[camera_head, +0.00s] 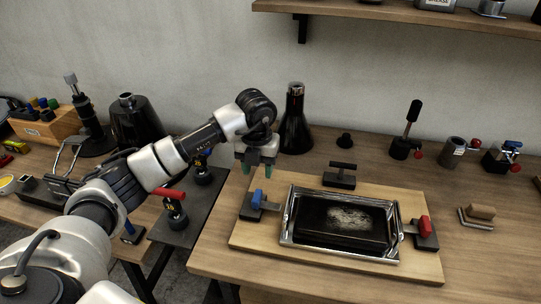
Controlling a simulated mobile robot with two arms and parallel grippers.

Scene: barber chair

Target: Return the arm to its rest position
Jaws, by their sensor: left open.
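My left arm comes in from the lower left and reaches over the workbench. My left gripper (257,166) points down with its two greenish fingertips apart and nothing seen between them. It hangs near the back left corner of a wooden board (262,236), behind a blue-handled clamp (256,199). A metal-framed tray (286,232) with a dark block (335,240) in it lies on the board, right of the gripper. The block has a pale dusty patch on top. My right gripper is not in view.
A black conical flask (296,128) stands just behind my left gripper. A red-handled clamp (422,228) sits at the tray's right, and a black-handled one (341,176) behind it. A joystick-like lever (408,135) stands at the back right. A wooden shelf (420,14) overhangs the upper right.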

